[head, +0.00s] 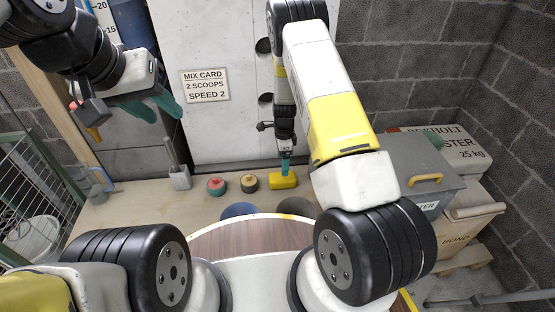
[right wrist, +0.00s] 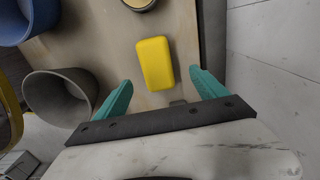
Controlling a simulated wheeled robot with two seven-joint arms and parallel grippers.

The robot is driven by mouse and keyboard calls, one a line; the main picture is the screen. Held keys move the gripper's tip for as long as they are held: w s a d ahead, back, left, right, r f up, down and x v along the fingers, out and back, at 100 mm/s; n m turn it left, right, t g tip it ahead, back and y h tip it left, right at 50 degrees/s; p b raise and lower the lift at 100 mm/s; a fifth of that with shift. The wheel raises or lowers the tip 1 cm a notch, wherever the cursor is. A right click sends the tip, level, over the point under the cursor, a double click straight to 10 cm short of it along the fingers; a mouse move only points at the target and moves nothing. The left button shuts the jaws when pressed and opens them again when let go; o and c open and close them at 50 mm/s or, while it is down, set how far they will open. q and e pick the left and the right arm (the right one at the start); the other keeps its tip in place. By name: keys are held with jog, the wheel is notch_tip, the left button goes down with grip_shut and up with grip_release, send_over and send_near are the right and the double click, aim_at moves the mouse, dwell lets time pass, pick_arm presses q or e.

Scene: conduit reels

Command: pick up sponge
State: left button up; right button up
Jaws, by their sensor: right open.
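A yellow sponge (head: 284,181) lies on the beige worktop near its back edge, below the wall panel. It also shows in the right wrist view (right wrist: 155,63), lying flat. My right gripper (head: 286,165) is just above and behind the sponge in the head view. In the right wrist view its two teal fingers (right wrist: 158,88) are spread, with the sponge beyond and between their tips, nothing held. My left gripper (head: 160,108) is raised at the upper left, away from the sponge, with its teal fingers apart and nothing seen between them.
A red round item (head: 216,187) and a dark and yellow one (head: 249,184) sit left of the sponge. A grey bucket (right wrist: 62,97) and a blue bucket (right wrist: 30,18) stand close by.

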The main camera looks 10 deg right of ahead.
jog(key=f, duration=0.8)
jog(key=shift+s+f, duration=0.3)
jog(key=shift+f, duration=0.05)
jog(key=c, duration=1.6)
jog(key=shift+r, duration=5.05)
